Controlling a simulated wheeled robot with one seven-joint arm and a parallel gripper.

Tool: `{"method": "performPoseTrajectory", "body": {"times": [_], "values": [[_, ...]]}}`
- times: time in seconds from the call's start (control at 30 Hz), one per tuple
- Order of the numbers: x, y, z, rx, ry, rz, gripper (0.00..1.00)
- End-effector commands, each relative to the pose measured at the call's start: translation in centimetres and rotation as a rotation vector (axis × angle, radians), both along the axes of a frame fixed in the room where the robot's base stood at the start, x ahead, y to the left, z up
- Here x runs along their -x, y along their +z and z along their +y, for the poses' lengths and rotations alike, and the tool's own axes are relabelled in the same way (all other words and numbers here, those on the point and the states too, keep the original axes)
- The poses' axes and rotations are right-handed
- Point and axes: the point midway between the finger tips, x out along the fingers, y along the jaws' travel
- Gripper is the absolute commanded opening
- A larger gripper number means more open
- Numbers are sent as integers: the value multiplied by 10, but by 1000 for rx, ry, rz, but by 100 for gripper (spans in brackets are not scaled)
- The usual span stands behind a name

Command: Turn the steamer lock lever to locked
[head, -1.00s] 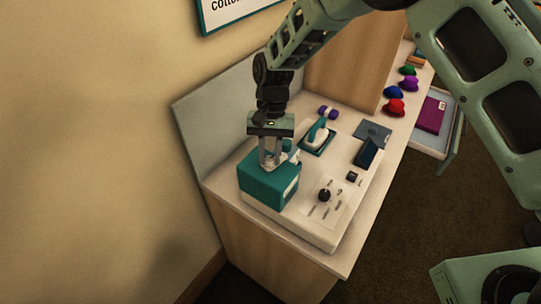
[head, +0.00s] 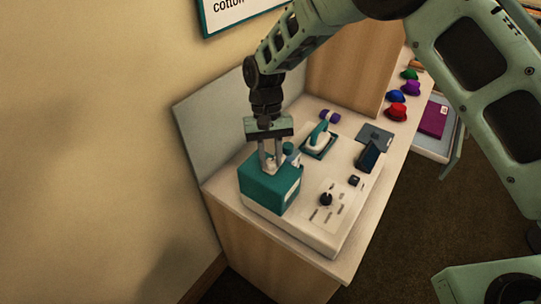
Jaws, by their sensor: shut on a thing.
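The steamer is a teal box (head: 268,187) on a white base unit (head: 300,222) on the counter. My gripper (head: 270,167) points down at the top of the teal box and is shut on a small pale piece there, which looks like the lock lever. The fingers hide most of that piece, so its exact turn cannot be told. A small grey-blue knob (head: 289,150) shows just right of the fingers.
A black dial (head: 326,199) sits on the front panel. A teal iron-like piece (head: 319,138), a dark upright block (head: 369,156) and a purple roll (head: 330,116) stand behind. A grey panel (head: 230,112) backs the counter.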

Motion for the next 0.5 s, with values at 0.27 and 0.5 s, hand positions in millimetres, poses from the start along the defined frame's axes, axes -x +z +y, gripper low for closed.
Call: {"method": "performPoseTrajectory", "body": {"times": [0.27, 0.5], "values": [[0, 0, 0, 0, 0, -1, 47], [-2, 3, 0, -1, 0, -2, 47]]}}
